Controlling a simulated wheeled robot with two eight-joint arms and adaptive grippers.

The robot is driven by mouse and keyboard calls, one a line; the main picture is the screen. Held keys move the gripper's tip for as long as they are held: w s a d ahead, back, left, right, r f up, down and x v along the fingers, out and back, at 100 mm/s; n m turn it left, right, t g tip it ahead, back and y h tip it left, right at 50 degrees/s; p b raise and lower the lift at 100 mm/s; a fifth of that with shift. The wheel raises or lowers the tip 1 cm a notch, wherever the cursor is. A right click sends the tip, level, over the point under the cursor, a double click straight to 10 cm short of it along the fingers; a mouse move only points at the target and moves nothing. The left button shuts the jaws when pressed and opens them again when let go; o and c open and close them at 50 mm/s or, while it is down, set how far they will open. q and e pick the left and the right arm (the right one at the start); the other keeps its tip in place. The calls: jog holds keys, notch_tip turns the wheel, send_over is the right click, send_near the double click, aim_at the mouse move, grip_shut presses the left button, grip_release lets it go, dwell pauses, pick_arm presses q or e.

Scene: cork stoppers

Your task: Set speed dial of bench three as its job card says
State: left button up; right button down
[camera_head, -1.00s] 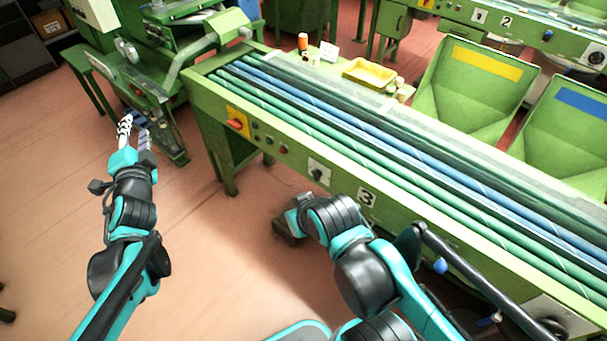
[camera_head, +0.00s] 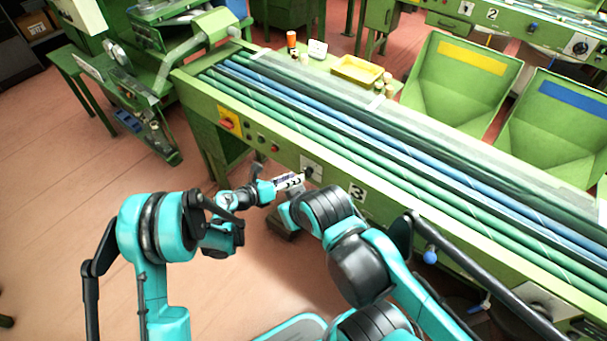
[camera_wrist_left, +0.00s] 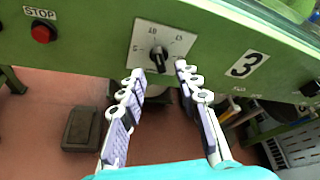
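Bench three is the green belt bench with a "3" plate (camera_head: 357,193) on its front; the plate also shows in the left wrist view (camera_wrist_left: 247,65). Its speed dial (camera_head: 309,171) is a black knob on a white square scale plate. In the left wrist view the knob (camera_wrist_left: 158,58) sits between my fingertips; its scale marks are too small to read surely. My left gripper (camera_head: 289,183) is open, fingers either side of the knob and apart, nothing held; contact cannot be told. A small white card (camera_head: 318,48) stands at the back of the bench, its writing unreadable. My right gripper's fingers are hidden.
A red STOP button (camera_wrist_left: 41,33) is left of the dial. A yellow tray (camera_head: 357,70) and an orange cylinder (camera_head: 291,39) are on the bench's far side. My right arm (camera_head: 345,240) is close to the left gripper. A green machine (camera_head: 140,70) stands at the left.

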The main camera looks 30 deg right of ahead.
aim_at(305, 173)
pick_arm(q)
jog(key=b+x, duration=0.1)
jog(key=x, duration=0.4)
jog(key=shift+d, duration=0.2)
grip_shut()
jog(key=shift+w+b, duration=0.1)
jog(key=shift+b, duration=0.2)
